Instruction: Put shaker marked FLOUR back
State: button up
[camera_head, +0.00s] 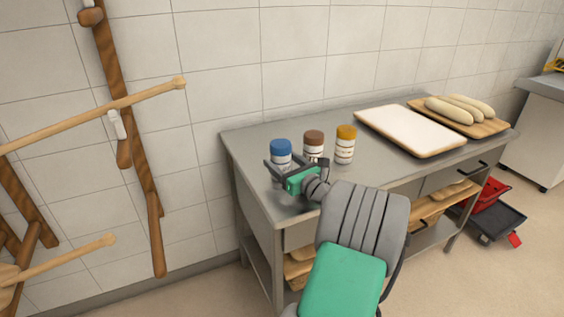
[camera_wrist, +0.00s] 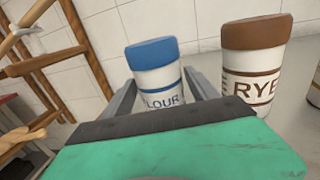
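The shaker marked FLOUR, white with a blue cap (camera_head: 281,147), stands upright at the left end of a row of shakers on the metal table. In the wrist view the FLOUR shaker (camera_wrist: 154,68) is straight ahead, its lettering partly visible and its lower part hidden. My gripper (camera_head: 284,165) is at the FLOUR shaker, with one finger on each side. In the wrist view the fingers of my gripper (camera_wrist: 161,92) flank the shaker closely. They look open, and any contact is hard to make out.
A brown-capped RYE shaker (camera_head: 314,139) stands close to the right; it also shows in the wrist view (camera_wrist: 252,60). A yellow-capped shaker (camera_head: 345,147) is beyond it. A pale tray (camera_head: 410,130) and a bread board (camera_head: 489,127) fill the table's right. A wooden rack (camera_head: 130,120) is at left.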

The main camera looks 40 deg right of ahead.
jog(key=shift+o, duration=0.7)
jog(key=shift+s+r, duration=0.15)
jog(key=shift+s, duration=0.05)
jog(key=s, duration=0.3)
jog(key=s+a, duration=0.1)
jog(key=s, duration=0.6)
jog(key=shift+s+a+p, duration=0.15)
jog(key=shift+s+p, duration=0.2)
jog(key=shift+s, duration=0.05)
jog(key=shift+s+a, duration=0.1)
jog(key=shift+s, duration=0.3)
